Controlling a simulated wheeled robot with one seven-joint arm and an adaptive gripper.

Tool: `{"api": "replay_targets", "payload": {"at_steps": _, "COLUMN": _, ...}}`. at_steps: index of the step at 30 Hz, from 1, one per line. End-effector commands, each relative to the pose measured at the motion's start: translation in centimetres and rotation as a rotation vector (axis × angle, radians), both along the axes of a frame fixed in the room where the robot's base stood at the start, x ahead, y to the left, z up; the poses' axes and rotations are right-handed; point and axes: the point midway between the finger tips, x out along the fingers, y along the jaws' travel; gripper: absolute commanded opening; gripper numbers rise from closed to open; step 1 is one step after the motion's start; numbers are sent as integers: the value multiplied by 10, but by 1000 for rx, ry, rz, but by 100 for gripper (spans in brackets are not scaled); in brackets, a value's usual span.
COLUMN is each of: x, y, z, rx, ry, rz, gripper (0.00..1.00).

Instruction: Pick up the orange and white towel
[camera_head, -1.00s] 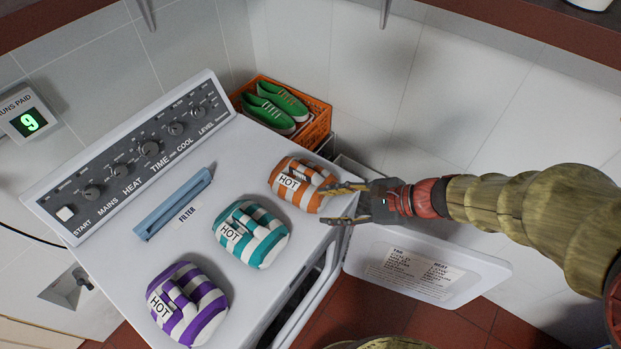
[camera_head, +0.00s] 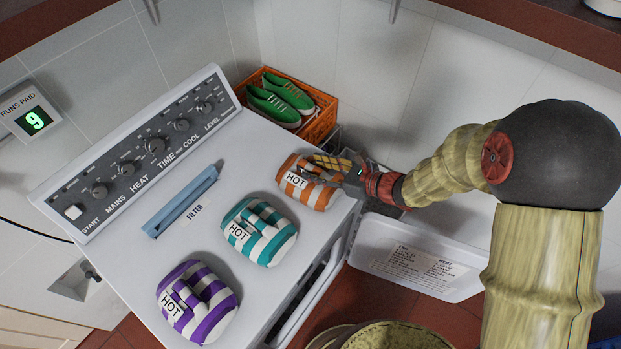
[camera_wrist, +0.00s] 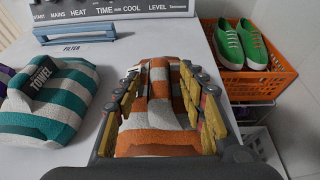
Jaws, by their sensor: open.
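The orange and white striped towel (camera_head: 304,193) is a folded bundle with a HOT tag, on the white machine top near its right edge. In the wrist view the towel (camera_wrist: 158,112) lies between the two fingers of my gripper (camera_wrist: 160,95). The fingers are apart, one on each side of it, and whether they touch it is unclear. In the head view my gripper (camera_head: 337,165) reaches over the towel from the right and covers part of its top.
A teal and white towel (camera_head: 258,232) and a purple and white towel (camera_head: 197,302) sit nearer on the machine (camera_head: 140,262). A blue filter handle (camera_head: 183,202) lies left. An orange crate (camera_head: 322,122) with green shoes (camera_head: 281,99) stands behind. An open lid (camera_head: 420,262) is at right.

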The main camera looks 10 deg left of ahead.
Motion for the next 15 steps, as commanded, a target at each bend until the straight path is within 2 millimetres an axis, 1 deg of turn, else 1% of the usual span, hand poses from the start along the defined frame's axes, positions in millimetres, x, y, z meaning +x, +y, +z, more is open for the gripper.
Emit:
{"api": "replay_targets", "payload": {"at_steps": 1, "x": 1, "y": 5, "z": -3, "rx": 0, "ry": 0, "rz": 1, "gripper": 41}}
{"api": "replay_targets", "payload": {"at_steps": 3, "x": 3, "y": 8, "z": -4, "rx": 0, "ry": -1, "rz": -1, "gripper": 41}}
{"api": "replay_targets", "payload": {"at_steps": 10, "x": 3, "y": 9, "z": -3, "rx": 0, "ry": -1, "rz": -1, "gripper": 41}}
{"api": "replay_targets", "payload": {"at_steps": 15, "x": 3, "y": 8, "z": -3, "rx": 0, "ry": -1, "rz": -1, "gripper": 32}}
